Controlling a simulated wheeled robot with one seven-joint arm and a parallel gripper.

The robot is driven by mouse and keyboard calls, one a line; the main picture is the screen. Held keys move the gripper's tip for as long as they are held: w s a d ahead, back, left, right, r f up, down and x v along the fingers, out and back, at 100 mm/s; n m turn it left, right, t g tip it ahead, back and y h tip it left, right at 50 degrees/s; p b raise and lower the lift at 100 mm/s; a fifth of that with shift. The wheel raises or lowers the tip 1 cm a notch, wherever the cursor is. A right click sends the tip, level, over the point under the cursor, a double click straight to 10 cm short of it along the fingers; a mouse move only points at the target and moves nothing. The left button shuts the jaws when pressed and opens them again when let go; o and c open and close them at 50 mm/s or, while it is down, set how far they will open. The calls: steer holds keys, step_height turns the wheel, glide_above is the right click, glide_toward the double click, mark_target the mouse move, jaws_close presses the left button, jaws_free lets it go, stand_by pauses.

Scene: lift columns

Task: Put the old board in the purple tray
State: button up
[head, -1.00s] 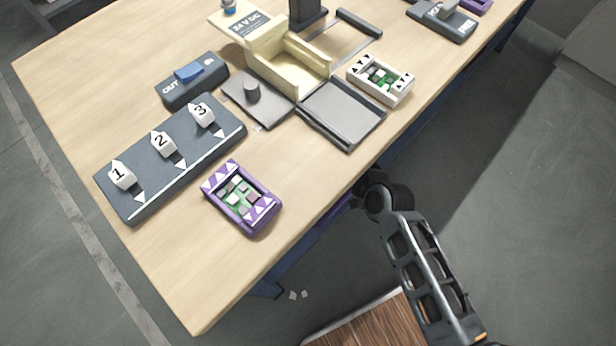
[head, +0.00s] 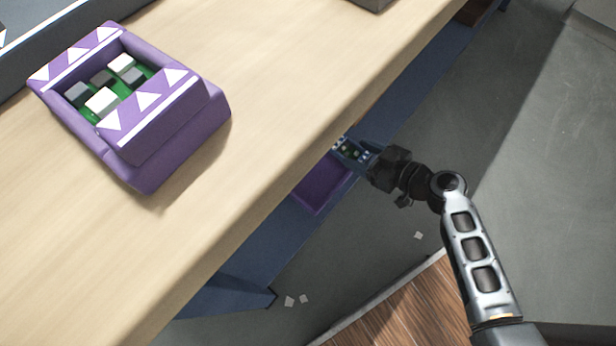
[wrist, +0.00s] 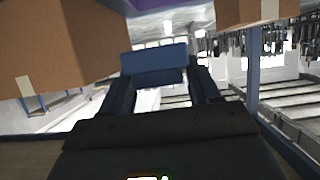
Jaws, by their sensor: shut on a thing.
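In the wrist view the board shows as a blue piece (wrist: 155,60) between the fingertips. A purple tray (head: 322,188) lies low beneath the tabletop, just left of and below the held board. It is partly hidden by the table edge. The board appears above or beside the tray; I cannot tell whether they touch. A purple strip (wrist: 145,6) shows at the top of the wrist view.
On the tabletop (head: 270,80) a purple holder (head: 165,165) with white triangles contains a green board. A blue table beam (head: 235,270) runs below the edge. Brown boxes (wrist: 60,50) are close in the wrist view. Open floor (head: 520,150) lies to the right.

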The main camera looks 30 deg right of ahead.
steer(key=shift+s+d+f+b, duration=0.15)
steer(key=shift+f+b, duration=0.1)
steer(key=shift+f, duration=0.15)
steer(key=shift+s+d+f+b, duration=0.1)
steer(key=shift+f+b, duration=0.1)
steer(key=shift+f, duration=0.15)
steer(key=shift+w+a+f, duration=0.1)
steer(key=shift+w+f, duration=0.05)
steer(key=shift+f, duration=0.05)
steer(key=shift+w+a+f+b, duration=0.8)
steer(key=shift+w+a+f, duration=0.5)
steer(key=shift+f, duration=0.45)
steer(key=shift+w+a+f+b, duration=0.75)
steer(key=shift+w+a+f, duration=0.4)
steer(key=shift+w+f, duration=0.45)
steer(key=shift+w+a+f+b, duration=0.8)
steer(key=shift+w+a+f, duration=0.45)
steer(key=shift+f, duration=0.65)
steer(key=shift+f+b, duration=0.6)
steer(key=shift+b, duration=0.4)
steer(key=o, duration=1.1)
steer(key=shift+o, duration=0.2)
